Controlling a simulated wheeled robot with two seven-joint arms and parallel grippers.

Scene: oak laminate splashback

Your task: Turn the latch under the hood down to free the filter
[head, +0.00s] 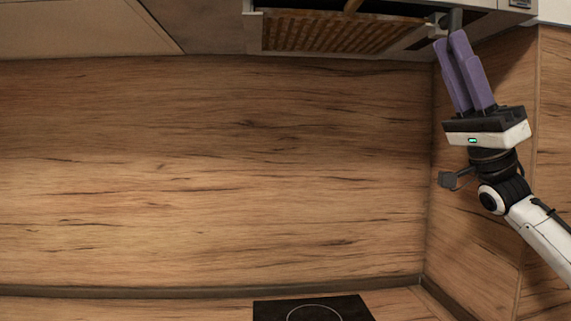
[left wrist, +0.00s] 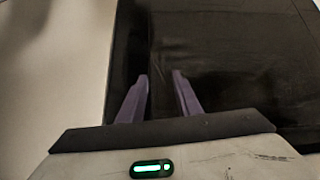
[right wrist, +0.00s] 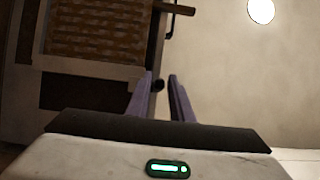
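The latch (head: 454,20) is a dark lever beside the right end of the hood's filter (head: 330,33), a brown slatted panel. My left gripper (left wrist: 160,74) is open and empty in front of a dark glossy panel, outside the head view.
The hood's underside runs along the top of the head view, with a pale cabinet (head: 80,28) to its left. A wood splashback (head: 220,160) fills the back and the right side wall stands close to my right arm. A black hob (head: 312,308) lies below. The middle is clear.

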